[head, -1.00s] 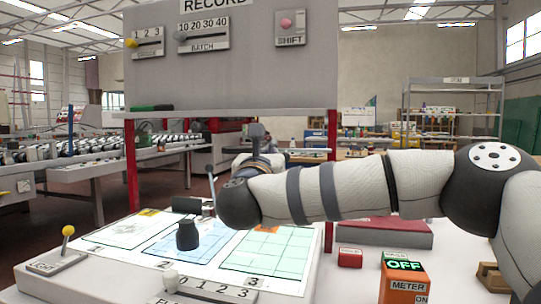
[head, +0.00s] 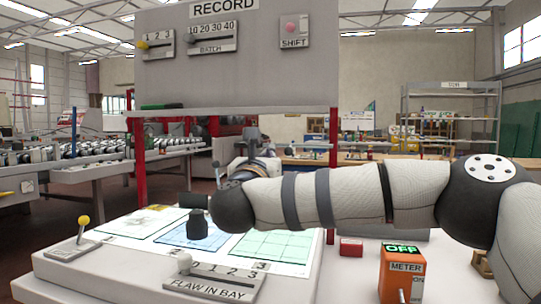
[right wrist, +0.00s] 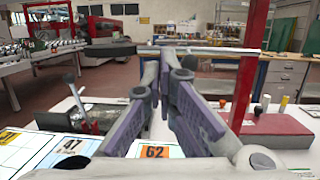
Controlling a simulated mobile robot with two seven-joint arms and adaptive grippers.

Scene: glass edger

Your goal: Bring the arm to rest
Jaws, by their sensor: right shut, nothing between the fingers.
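My right arm (head: 350,196) reaches in from the right in the head view, over the bench, its wrist above the printed cards. My right gripper (head: 252,136) is partly hidden behind its own wrist, pointing away from me. In the right wrist view my right gripper (right wrist: 157,55) is shut, its fingertips together with nothing between them. It stands above the far part of the bench, in front of a horizontal grey bar (right wrist: 200,50). My left gripper is in neither view.
The record panel (head: 240,75) stands on red posts behind the bench. A flaw-in-bay slider (head: 205,284), a yellow-knobbed lever (head: 82,228) and a dark knob (head: 197,230) are at the front left.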

